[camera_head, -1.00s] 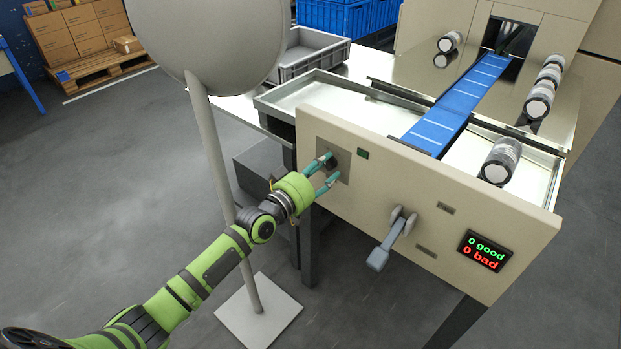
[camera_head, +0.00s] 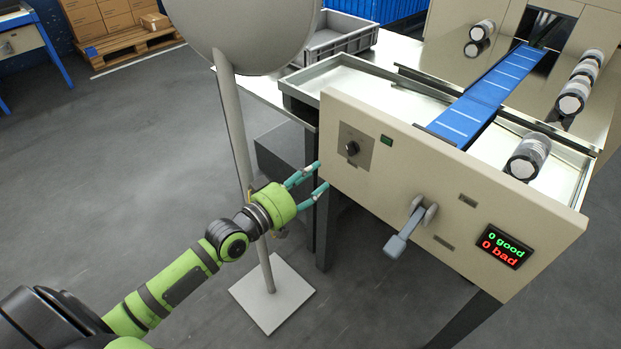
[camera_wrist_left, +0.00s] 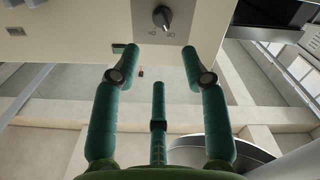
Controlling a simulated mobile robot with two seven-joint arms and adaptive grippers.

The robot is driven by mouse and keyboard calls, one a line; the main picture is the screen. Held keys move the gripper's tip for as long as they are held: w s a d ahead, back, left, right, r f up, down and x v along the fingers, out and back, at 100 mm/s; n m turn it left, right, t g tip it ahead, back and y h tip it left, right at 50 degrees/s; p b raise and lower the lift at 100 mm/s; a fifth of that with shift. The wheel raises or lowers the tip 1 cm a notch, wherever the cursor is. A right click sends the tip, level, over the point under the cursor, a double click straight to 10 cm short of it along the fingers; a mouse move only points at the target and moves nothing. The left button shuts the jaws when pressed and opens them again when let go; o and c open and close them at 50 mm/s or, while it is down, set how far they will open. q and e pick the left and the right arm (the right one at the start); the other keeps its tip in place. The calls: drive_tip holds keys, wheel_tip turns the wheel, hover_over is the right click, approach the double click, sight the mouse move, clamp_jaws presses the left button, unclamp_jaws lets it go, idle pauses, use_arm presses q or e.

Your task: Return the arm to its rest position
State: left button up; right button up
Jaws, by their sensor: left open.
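My left gripper (camera_head: 318,174) is at the end of the green arm that comes in from the left in the head view. Its teal fingers are apart and empty, just left of the machine's beige front panel (camera_head: 440,200). A black rotary knob (camera_head: 352,148) on a grey plate is up and right of the fingertips, apart from them. In the left wrist view the open fingers (camera_wrist_left: 160,62) point toward the panel, with the knob (camera_wrist_left: 162,16) beyond them. My right gripper is not in view.
A grey lever (camera_head: 408,230) sticks out of the panel, left of the counter display (camera_head: 503,246). A blue conveyor (camera_head: 490,95) carries on behind. A round-topped grey stand (camera_head: 235,130) rises close behind my arm. Open floor (camera_head: 120,150) lies to the left.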

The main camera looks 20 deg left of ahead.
use_arm(q)
drive_tip(key=shift+f, duration=0.1)
